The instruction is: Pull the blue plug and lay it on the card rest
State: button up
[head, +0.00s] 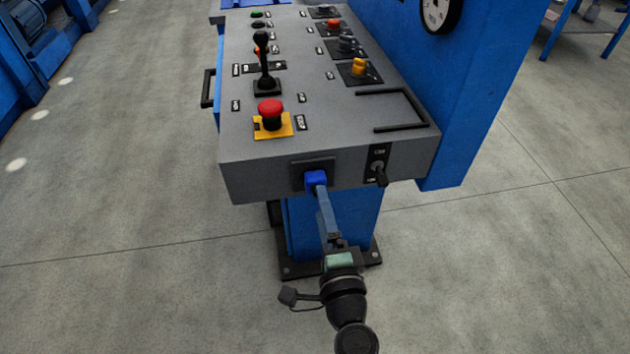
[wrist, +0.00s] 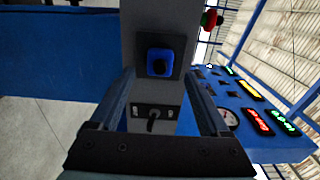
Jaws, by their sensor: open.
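The blue plug (head: 316,178) sits in a dark square socket plate on the front face of the grey control panel. In the wrist view the blue plug (wrist: 160,61) is ahead of my gripper (wrist: 160,80), between the lines of its two fingers. My gripper (head: 319,192) is open and empty, pointing at the plug from the front. In the head view its fingertips overlap the plug's lower edge. I cannot tell whether they reach around the plug.
A blue cabinet wall (head: 480,80) rises at right. The floor in front is clear.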

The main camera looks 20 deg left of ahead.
jog(key=shift+b+x, duration=0.4)
jog(key=shift+x, duration=2.3)
jog(key=shift+c, duration=0.3)
grip_shut()
jog(key=shift+s+d, duration=0.1)
jog(key=shift+b+v, duration=0.35)
jog(key=shift+v, duration=2.5)
